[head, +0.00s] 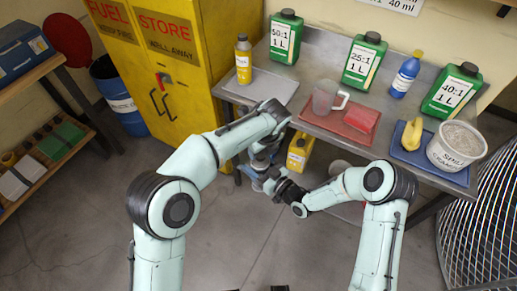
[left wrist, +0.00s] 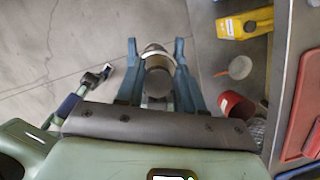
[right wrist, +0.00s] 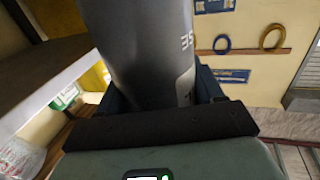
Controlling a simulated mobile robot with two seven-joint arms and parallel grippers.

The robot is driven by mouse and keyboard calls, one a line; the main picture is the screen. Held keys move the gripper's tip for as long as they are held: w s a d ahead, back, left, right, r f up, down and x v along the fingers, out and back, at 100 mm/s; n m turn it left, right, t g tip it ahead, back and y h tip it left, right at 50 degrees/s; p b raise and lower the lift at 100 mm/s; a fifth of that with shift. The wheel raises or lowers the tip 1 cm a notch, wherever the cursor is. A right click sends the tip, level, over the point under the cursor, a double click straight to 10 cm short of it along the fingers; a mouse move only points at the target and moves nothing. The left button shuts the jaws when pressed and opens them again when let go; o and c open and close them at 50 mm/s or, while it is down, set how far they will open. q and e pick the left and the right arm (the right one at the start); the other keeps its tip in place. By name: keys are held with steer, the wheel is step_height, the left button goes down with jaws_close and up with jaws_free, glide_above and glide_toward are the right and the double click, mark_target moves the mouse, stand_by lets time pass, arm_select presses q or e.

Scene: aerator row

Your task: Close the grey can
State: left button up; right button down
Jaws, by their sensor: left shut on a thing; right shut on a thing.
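My right gripper (head: 281,186) is shut on the grey can. The can's dark grey side, with pale lettering, fills the middle of the right wrist view (right wrist: 140,45) and hides the fingertips. My left gripper (left wrist: 157,50) points down, its two blue fingers on either side of a small, round, dark grey piece with a pale band (left wrist: 157,66). This looks like the can's lid. In the head view both grippers are close together in front of the bench, and my arms mostly cover the can. I cannot tell whether lid and can touch.
The metal bench (head: 310,45) holds green bottles, a grey jug (head: 324,97) on a red tray (head: 340,124) and a white bucket (head: 456,146). A yellow container (head: 299,152) is below. A yellow cabinet (head: 180,60) stands behind left. Floor in front is clear.

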arm_select(q)
steer(key=o, duration=1)
steer(key=shift+r, duration=2.25)
steer(key=shift+c, duration=0.3)
